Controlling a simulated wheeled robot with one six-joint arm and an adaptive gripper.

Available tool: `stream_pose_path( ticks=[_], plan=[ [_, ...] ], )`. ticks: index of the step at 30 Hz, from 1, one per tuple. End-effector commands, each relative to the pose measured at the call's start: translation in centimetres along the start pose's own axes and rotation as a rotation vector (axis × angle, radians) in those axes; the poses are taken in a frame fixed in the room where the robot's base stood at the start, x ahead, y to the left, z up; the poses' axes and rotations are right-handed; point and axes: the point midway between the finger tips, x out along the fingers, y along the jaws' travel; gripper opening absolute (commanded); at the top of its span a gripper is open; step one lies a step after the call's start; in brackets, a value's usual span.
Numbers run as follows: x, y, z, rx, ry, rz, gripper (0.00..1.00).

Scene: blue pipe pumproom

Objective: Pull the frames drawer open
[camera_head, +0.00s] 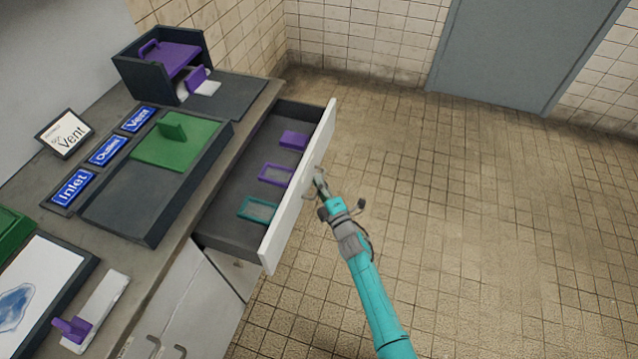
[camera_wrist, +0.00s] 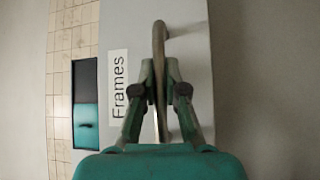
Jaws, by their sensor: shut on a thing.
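The frames drawer (camera_head: 297,193) stands pulled out from the counter in the head view, its white front apart from the cabinet. Inside lie a purple block-like piece (camera_head: 294,140), a purple frame (camera_head: 275,175) and a teal frame (camera_head: 257,210). In the wrist view the drawer front (camera_wrist: 195,60) bears a "Frames" label (camera_wrist: 118,88) and a curved metal handle (camera_wrist: 159,45). My gripper (camera_wrist: 160,85) is shut on this handle. In the head view my gripper (camera_head: 320,185) is at the outer face of the drawer front, where the handle is mostly hidden.
The counter (camera_head: 170,240) holds a dark tray with a green plate (camera_head: 178,145), blue Inlet, Outlet and Vent signs (camera_head: 108,150), a dark box with purple parts (camera_head: 160,65) and a Vent card (camera_head: 62,133). Tiled floor (camera_head: 480,220) is clear on the right.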

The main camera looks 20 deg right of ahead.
Motion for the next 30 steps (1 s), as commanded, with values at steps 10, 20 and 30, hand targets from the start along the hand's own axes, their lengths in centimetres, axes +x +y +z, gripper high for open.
stream_pose_path(
  ticks=[10,20,30],
  plan=[
    [-0.08,-0.14,-0.07,0.000,0.001,-0.002,0.00],
    [-0.05,-0.09,-0.06,0.000,0.001,-0.001,0.37],
    [-0.84,-0.12,-0.04,0.000,0.001,-0.002,0.37]
  ],
)
